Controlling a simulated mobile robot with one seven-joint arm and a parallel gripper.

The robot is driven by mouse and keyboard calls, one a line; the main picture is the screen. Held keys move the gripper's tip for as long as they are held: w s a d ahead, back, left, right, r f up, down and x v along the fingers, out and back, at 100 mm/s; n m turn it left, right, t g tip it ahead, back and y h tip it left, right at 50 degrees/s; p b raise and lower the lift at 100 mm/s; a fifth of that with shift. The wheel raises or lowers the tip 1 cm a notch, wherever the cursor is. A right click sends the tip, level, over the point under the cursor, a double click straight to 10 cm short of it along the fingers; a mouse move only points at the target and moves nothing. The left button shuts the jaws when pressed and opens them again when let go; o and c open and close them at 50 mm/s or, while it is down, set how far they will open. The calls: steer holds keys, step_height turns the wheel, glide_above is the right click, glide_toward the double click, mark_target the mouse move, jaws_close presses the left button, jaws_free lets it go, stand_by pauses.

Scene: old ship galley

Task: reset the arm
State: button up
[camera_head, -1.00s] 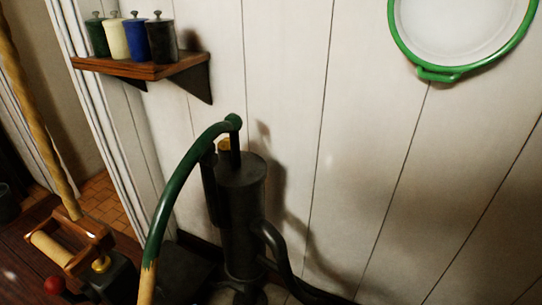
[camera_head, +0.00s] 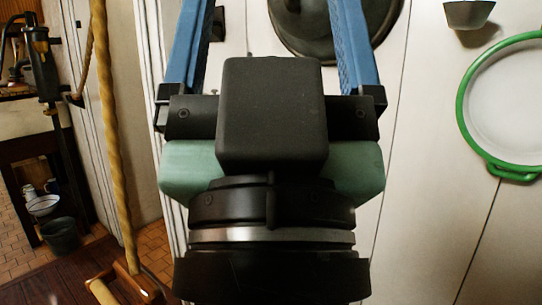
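My gripper (camera_head: 272,30) fills the middle of the head view, close to the camera and pointing up. Its two blue fingers stand wide apart, with white wall and part of a dark round pan showing between them. Nothing shows held between them. The fingertips are cut off by the top edge.
A green-rimmed white basin (camera_head: 507,95) hangs on the wall at right, below a small grey bowl (camera_head: 469,14). The dark pan (camera_head: 383,22) hangs behind the right finger. A rope (camera_head: 107,110) hangs at left.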

step_height(320, 180, up, 26)
steer(key=p, duration=2.3)
steer(key=shift+w, duration=0.15)
